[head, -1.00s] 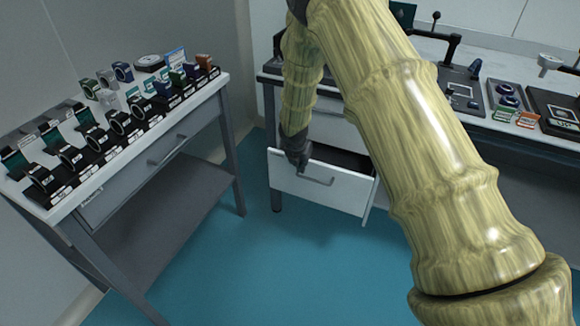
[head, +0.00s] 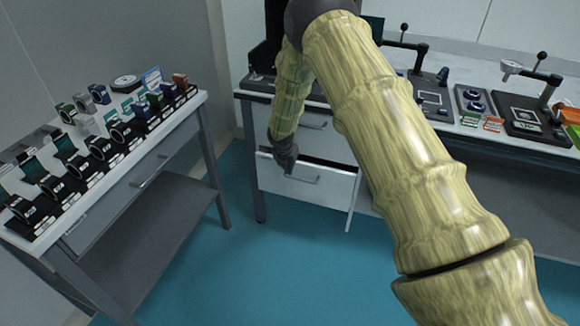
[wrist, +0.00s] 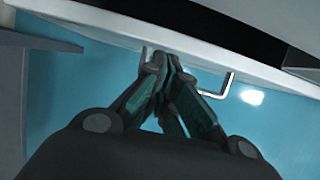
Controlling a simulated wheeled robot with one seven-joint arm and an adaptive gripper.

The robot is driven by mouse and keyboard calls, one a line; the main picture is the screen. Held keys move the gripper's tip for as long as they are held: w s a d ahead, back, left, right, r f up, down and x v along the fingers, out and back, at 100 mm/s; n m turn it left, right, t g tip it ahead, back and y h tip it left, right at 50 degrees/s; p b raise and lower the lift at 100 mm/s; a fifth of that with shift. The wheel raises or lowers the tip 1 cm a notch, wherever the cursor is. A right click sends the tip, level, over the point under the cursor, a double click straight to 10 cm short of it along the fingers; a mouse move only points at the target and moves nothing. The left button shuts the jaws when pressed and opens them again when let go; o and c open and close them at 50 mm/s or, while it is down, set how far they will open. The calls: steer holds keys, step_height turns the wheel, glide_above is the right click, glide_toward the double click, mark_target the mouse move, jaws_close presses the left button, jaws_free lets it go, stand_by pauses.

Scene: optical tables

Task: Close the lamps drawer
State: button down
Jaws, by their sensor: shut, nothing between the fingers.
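The open drawer is the lower white one (head: 325,188) in the cabinet under the back table. It stands partly out, with a narrow dark gap above its front; no label on it is readable. Its handle (head: 303,179) is a thin metal bar. My gripper (head: 288,168) is shut and empty, at the left part of the drawer front by the handle. In the wrist view the closed fingertips (wrist: 165,62) are at the drawer front (wrist: 195,52), between the two ends of the handle (wrist: 224,90). I cannot tell whether they press on it.
Above it, another drawer (head: 318,128) looks shut. The back table (head: 480,50) carries optical devices and coloured cards. A side table (head: 150,185) with several mounted optics and its own drawer stands at the left. Blue floor (head: 255,270) is clear in front.

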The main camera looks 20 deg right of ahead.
steer(key=s+a+r+p, duration=0.2)
steer(key=s+a+r, duration=0.35)
steer(key=r, duration=0.35)
steer(key=s+a+f+m+t+y+b, duration=0.1)
steer(key=a+f+t+y+b, duration=0.25)
steer(key=f+b, duration=0.25)
steer(key=s+a+f+m+t+y+b, duration=0.1)
steer(key=a+f+t+y+b, duration=0.1)
steer(key=f+y+b, duration=0.35)
steer(key=s+d+m+t+h+b, duration=0.4)
steer(key=d+m+t+b, duration=0.4)
steer(key=b, duration=0.4)
steer(key=w+n+t+b, duration=0.1)
steer(key=w+b, duration=0.4)
steer(key=w, duration=0.8)
steer(key=shift+d+r+b, duration=0.25)
steer(key=shift+d+b, duration=0.05)
steer(key=shift+d, duration=0.05)
